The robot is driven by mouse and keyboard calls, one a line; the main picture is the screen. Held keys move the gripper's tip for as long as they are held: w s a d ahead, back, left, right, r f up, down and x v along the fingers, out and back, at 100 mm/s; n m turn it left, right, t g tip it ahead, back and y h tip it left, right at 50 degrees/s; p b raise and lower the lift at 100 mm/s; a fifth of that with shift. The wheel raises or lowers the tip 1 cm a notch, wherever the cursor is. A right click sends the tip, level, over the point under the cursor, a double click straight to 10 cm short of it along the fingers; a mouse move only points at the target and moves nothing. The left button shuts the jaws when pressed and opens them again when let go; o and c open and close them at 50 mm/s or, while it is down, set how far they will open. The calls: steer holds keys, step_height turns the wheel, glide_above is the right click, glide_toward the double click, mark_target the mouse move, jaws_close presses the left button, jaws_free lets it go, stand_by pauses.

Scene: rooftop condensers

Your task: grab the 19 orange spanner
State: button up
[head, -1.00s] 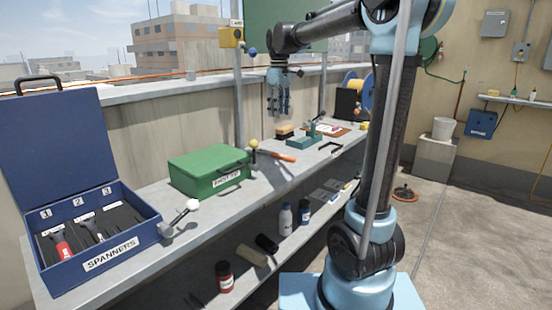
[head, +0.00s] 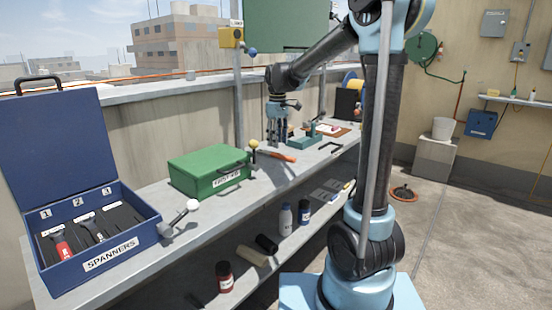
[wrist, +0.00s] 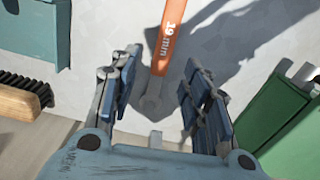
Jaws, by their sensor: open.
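The orange spanner (wrist: 174,38), marked "19 mm", lies on the grey bench in the wrist view. Its grey ring end (wrist: 151,104) lies between my open fingers in the picture. In the head view the spanner (head: 283,157) lies on the bench behind the green box, just below my gripper. My gripper (head: 277,140) points down above the bench, and it also shows in the wrist view (wrist: 158,92). It is open and empty. I cannot tell how high the fingertips are above the spanner.
A green box (head: 209,172) stands close by, with a yellow-knobbed lever (head: 253,145) beside it. A wooden brush (wrist: 18,100) and a teal vise (head: 303,142) are on the other side. A blue SPANNERS case (head: 150,232) stands open at the near end.

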mark_target(276, 154)
steer(key=shift+a+f, duration=0.2)
steer(key=shift+f, duration=2.45)
jaws_close()
